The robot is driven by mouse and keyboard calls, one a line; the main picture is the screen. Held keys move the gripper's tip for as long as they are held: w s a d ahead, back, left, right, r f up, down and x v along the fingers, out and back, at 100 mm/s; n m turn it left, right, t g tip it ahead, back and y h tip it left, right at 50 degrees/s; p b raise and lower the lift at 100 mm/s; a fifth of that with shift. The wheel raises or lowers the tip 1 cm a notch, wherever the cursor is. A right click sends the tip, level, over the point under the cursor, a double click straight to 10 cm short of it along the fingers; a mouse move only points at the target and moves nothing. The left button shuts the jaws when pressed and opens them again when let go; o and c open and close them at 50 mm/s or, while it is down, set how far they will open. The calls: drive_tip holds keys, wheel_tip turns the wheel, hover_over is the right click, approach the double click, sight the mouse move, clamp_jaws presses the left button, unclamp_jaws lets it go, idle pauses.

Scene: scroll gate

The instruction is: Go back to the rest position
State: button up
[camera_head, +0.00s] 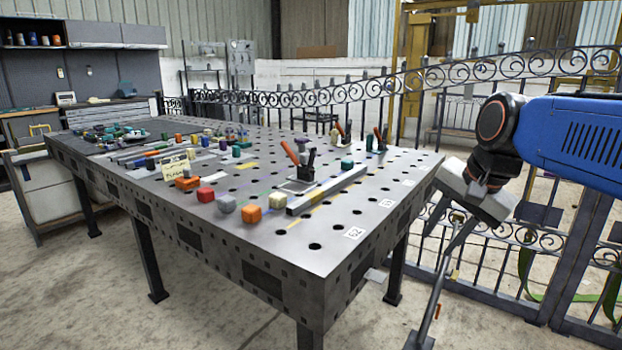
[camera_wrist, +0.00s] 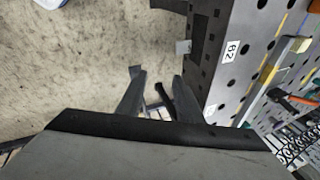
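My gripper (camera_wrist: 157,76) shows in the wrist view with its two dark fingers apart and no object clearly held between them. A dark bar shows between the fingers, and I cannot tell its distance. In the head view my gripper (camera_head: 458,238) hangs at the right, pointing down beside the right edge of the steel table (camera_head: 345,218), in front of the scroll gate (camera_head: 480,72). The fingertips are small there and overlap the background. The table edge also shows at the right of the wrist view (camera_wrist: 222,75).
A thin upright rod (camera_head: 428,310) stands low near my gripper. Concrete floor (camera_wrist: 85,60) is open left of the table in the wrist view.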

drive_tip(key=s+d+f+n+h, duration=0.1)
drive_tip(key=s+d+f+n, duration=0.2)
drive_tip(key=s+f+n, duration=0.6)
drive_tip(key=shift+s+f+n+h, duration=0.3)
drive_tip(key=shift+s+f, duration=2.95)
drive_tip(key=shift+f, duration=0.5)
